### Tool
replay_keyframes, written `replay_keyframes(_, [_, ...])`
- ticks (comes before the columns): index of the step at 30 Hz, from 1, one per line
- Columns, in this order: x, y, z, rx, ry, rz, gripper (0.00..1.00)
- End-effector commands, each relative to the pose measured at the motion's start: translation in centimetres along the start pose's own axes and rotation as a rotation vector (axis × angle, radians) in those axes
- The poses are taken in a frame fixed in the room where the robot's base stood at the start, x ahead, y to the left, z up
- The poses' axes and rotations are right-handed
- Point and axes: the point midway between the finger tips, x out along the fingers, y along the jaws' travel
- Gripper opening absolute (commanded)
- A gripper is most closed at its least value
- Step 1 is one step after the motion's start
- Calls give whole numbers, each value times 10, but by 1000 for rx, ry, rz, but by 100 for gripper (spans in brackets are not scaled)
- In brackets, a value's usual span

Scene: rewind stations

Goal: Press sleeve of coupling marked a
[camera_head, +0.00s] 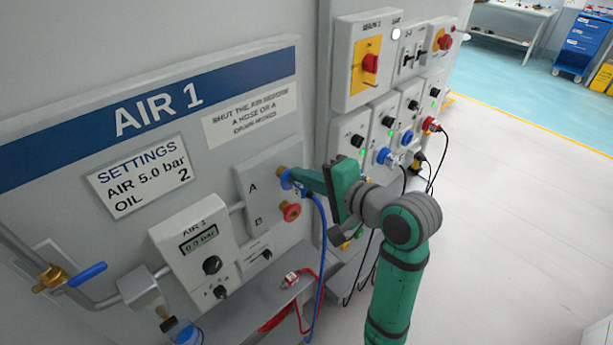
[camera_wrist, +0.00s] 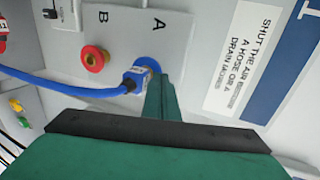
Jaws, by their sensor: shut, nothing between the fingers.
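The coupling marked A (camera_head: 285,179) is at the upper part of a grey panel, with a blue sleeve and a blue hose (camera_head: 322,240) plugged into it. In the wrist view the blue coupling (camera_wrist: 146,68) sits beside the letter A. My gripper (camera_head: 296,174) is shut, and its fingertips are at the coupling's sleeve. In the wrist view the fingers (camera_wrist: 160,82) overlap the coupling's edge; I cannot tell whether they touch it. The coupling marked B (camera_head: 291,212) has a red sleeve on brass and no hose. It also shows in the wrist view (camera_wrist: 95,59).
The AIR 1 regulator box (camera_head: 197,245) reads about 0.0 bar. A blue-handled valve (camera_head: 87,274) is at lower left. A red hose end (camera_head: 291,279) lies on the shelf below. Electrical boxes with knobs, plugs and a red switch (camera_head: 371,63) stand right of the panel. Floor is clear at right.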

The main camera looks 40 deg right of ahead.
Motion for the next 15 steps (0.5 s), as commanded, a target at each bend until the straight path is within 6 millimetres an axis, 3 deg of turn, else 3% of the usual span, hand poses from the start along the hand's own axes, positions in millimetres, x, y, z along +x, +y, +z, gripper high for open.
replay_keyframes(15, [21, -6, 1, 1, -2, 0, 0])
